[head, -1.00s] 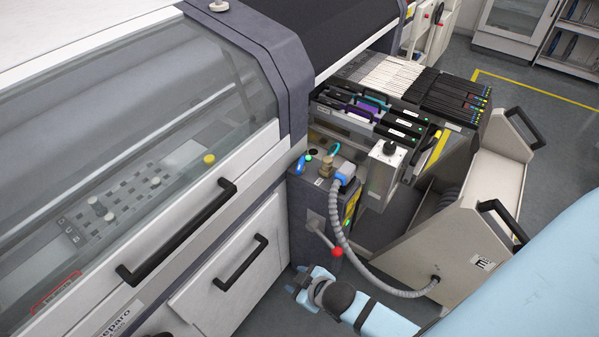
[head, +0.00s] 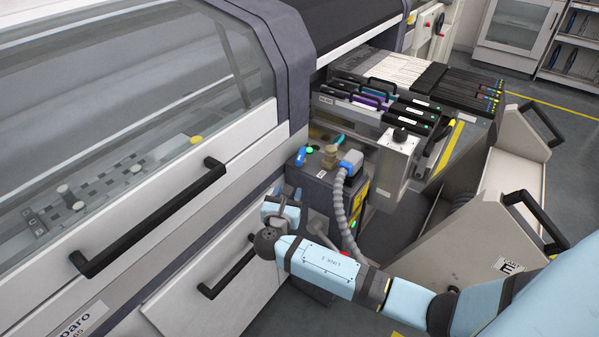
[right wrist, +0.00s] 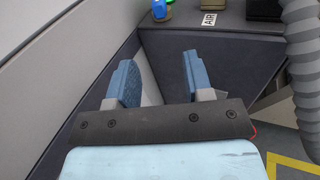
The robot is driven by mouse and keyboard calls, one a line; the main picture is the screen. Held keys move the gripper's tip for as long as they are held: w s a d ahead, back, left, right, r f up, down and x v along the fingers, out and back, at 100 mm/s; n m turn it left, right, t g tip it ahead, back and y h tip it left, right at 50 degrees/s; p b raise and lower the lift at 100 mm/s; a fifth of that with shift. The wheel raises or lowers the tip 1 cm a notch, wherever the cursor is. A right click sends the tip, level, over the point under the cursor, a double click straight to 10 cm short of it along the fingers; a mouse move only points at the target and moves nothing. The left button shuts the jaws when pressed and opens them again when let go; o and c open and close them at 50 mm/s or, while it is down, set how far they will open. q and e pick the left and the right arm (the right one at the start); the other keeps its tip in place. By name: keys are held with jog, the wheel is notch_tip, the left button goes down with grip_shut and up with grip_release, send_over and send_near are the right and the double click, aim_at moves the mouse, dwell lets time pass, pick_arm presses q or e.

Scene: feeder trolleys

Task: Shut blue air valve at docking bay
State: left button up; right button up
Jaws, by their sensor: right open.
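The blue air valve (head: 300,156) is a small blue handle on top of the dark docking post (head: 322,188), at its left edge. Its lower part shows at the top of the right wrist view (right wrist: 161,10), beside an AIR label (right wrist: 209,19). I cannot tell its exact turn. My right gripper (head: 282,208) is in front of the post's left side, below the valve and apart from it. In the right wrist view its two blue fingers (right wrist: 157,72) are open with nothing between them. My left gripper is not in view.
A brass fitting (head: 331,158), a blue-grey plug (head: 350,164) and a corrugated hose (head: 341,212) stand close right of the valve. Machine drawers with black handles (head: 228,275) border the left. The feeder trolley (head: 455,240) stands at right. A red lever knob is partly hidden behind my arm.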

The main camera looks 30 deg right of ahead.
aim_at(298, 164)
jog(key=shift+h, duration=0.3)
jog(key=x, duration=0.4)
jog(key=b+x, duration=0.1)
jog(key=x, duration=0.9)
jog(key=shift+w+r, duration=0.15)
jog(key=shift+r, duration=0.1)
